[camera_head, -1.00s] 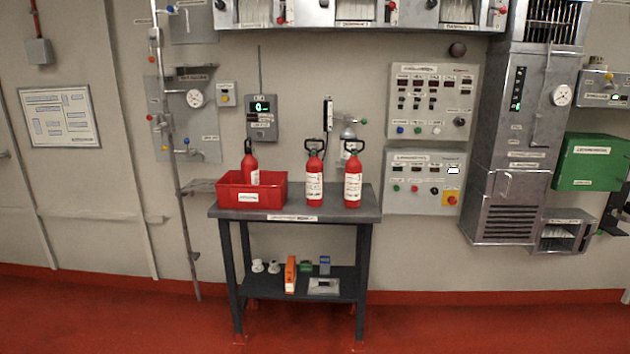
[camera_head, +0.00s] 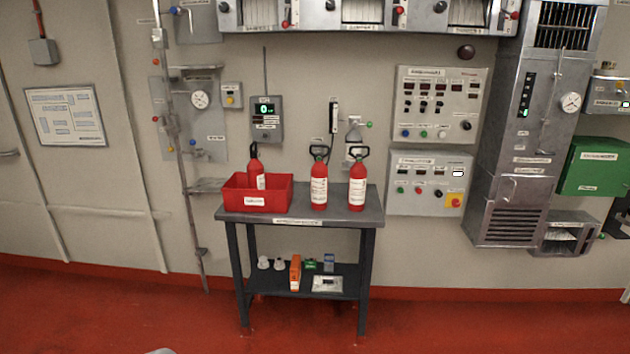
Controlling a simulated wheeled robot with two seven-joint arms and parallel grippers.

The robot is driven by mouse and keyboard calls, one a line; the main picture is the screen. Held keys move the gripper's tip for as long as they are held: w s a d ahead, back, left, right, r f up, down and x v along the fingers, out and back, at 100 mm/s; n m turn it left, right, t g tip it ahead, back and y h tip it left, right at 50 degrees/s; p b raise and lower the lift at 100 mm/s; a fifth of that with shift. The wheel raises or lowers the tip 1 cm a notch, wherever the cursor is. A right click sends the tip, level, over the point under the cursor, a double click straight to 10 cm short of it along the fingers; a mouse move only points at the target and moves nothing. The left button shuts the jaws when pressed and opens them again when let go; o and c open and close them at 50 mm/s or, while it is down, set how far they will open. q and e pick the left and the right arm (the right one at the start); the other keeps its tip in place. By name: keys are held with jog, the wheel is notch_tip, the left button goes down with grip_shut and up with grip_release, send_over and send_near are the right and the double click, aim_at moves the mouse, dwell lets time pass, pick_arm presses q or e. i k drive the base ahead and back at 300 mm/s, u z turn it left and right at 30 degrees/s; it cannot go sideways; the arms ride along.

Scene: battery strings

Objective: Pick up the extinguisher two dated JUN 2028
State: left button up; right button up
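Three red extinguishers are in the head view. One extinguisher (camera_head: 256,168) stands in a red bin at the left of the grey table (camera_head: 340,218), its lower part hidden by the bin wall. A second extinguisher (camera_head: 319,180) stands upright near the table's middle. A third extinguisher (camera_head: 357,182) stands upright just right of it, apart from it. Both have black handles and white labels. The label text is too small to read, so I cannot tell which is dated JUN 2028.
The red bin (camera_head: 258,196) has a white label. Wall panels (camera_head: 430,182) and a grey cabinet (camera_head: 515,200) are behind and right. The red floor (camera_head: 440,325) in front is clear.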

aim_at(320, 171)
jog(key=u, duration=0.25)
jog(key=i, duration=1.7)
